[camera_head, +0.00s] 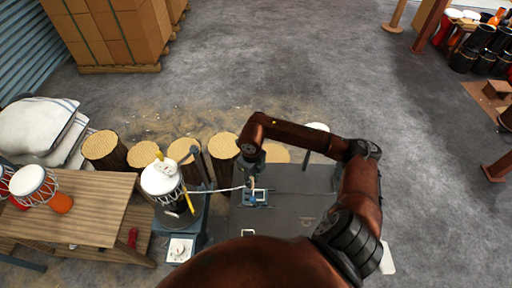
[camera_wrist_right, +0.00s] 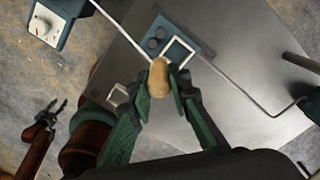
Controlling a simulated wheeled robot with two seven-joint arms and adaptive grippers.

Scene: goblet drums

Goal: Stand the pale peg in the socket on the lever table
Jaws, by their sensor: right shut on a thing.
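The pale peg (camera_wrist_right: 159,78) is a short tan piece held between the fingertips of my right gripper (camera_wrist_right: 163,88), which is shut on it. In the head view my right gripper (camera_head: 252,182) is over the grey lever table (camera_head: 290,212). A small device with a white-edged blue square (camera_wrist_right: 181,52) and dark round parts lies beyond the peg; it also shows in the head view (camera_head: 258,197). I cannot tell which part is the socket, nor the gap under the peg. My left gripper (camera_wrist_right: 56,107) shows at the lower left of the wrist view, its jaws apart and empty.
A white cable (camera_head: 215,190) runs to the table from a drum (camera_head: 162,179) on a stand. A knobbed box (camera_head: 180,248) stands left of the table. Log stools (camera_head: 222,148) line the far side, and a wooden bench (camera_head: 85,205) stands at left.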

